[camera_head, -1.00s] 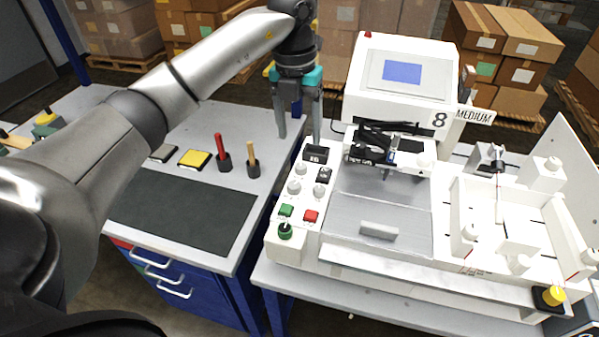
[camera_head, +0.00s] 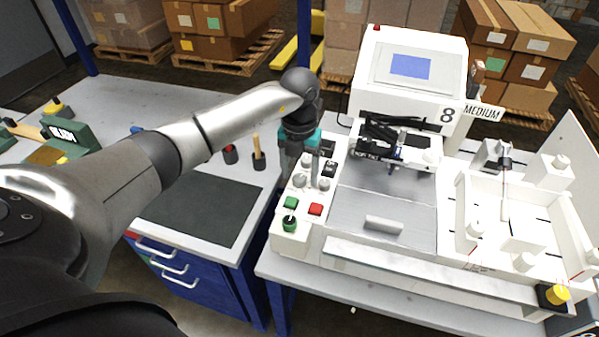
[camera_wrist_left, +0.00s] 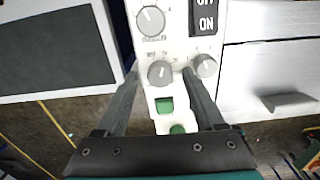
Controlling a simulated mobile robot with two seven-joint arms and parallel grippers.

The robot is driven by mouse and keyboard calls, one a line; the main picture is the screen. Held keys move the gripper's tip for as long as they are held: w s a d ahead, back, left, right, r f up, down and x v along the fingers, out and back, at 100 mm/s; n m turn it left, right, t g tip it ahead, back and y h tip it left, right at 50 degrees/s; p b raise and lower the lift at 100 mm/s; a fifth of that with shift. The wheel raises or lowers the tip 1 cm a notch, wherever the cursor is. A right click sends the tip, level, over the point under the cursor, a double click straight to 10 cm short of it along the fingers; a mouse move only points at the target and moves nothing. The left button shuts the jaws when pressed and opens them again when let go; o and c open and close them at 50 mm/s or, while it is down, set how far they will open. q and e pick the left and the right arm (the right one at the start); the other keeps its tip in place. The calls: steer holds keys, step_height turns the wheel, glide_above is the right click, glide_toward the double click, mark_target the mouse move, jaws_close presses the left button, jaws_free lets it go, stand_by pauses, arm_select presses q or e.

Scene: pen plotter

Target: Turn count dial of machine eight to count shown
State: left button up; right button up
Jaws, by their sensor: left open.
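Machine eight (camera_head: 415,80) is white, with an "8" plate (camera_head: 447,116) and a "MEDIUM" sign (camera_head: 482,112). Its control panel on the left holds three grey dials: a rear one (camera_head: 309,160), a front left one (camera_head: 299,181) and a front right one (camera_head: 323,185). I cannot read their labels, so I cannot tell which is the count dial. My left gripper (camera_head: 300,179) is open over the panel, fingers pointing down. In the left wrist view the front left dial (camera_wrist_left: 160,73) sits between the fingertips; contact is unclear. The right finger is close to the front right dial (camera_wrist_left: 204,66).
A black ON/OFF switch (camera_wrist_left: 206,17), a green button (camera_head: 291,203), a red button (camera_head: 316,209) and a green knob (camera_head: 290,223) crowd the panel. A bench with a dark mat (camera_head: 205,205) stands left.

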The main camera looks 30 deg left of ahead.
arm_select(q)
steer(key=shift+f, duration=0.3)
jaws_close()
stand_by(0.5)
